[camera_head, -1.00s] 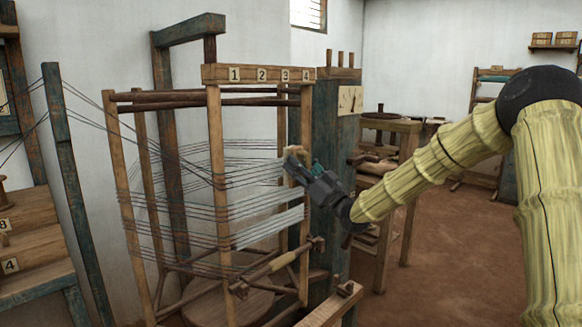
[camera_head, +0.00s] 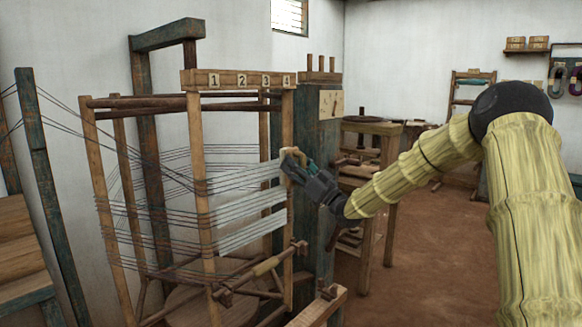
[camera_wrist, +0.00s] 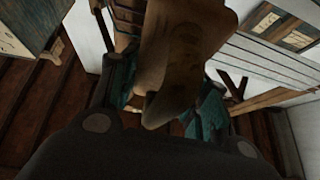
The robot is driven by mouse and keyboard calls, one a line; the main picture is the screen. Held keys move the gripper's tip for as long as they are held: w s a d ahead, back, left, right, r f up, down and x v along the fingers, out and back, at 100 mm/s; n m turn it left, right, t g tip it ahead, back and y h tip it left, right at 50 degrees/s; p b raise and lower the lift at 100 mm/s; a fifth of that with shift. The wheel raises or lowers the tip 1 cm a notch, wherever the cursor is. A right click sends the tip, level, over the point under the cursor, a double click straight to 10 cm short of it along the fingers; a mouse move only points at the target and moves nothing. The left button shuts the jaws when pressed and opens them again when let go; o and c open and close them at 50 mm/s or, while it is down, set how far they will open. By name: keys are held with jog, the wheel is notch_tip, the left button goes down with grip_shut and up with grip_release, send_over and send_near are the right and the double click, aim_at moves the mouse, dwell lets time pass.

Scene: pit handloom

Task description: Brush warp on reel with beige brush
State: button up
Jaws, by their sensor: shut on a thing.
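The reel (camera_head: 197,150) is a wooden frame with numbers 1 to 4 on its top bar. Dark warp threads (camera_head: 150,215) wrap around it, and three pale, flat warp bands (camera_head: 245,208) span its right-hand face. My gripper (camera_head: 298,163) is at the reel's right post, by the right end of the top band. It is shut on the beige brush (camera_head: 287,154), whose tan body fills the middle of the wrist view (camera_wrist: 185,50) between teal fingertips (camera_wrist: 165,97). I cannot tell whether the brush touches the warp; its working edge is hidden.
Wooden benches (camera_head: 372,126) stand further back. A wooden beam (camera_head: 320,306) lies low in front of the reel. The floor (camera_head: 400,270) at right is open.

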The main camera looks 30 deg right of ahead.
jog(key=shift+s, duration=0.1)
jog(key=s+d+p, duration=0.2)
jog(key=s+d, duration=0.1)
jog(key=s, duration=0.6)
jog(key=shift+s+d+p, duration=0.15)
jog(key=shift+d+p, duration=0.05)
jog(key=shift+p, duration=0.15)
jog(key=shift+f, duration=0.1)
dwell(0.5)
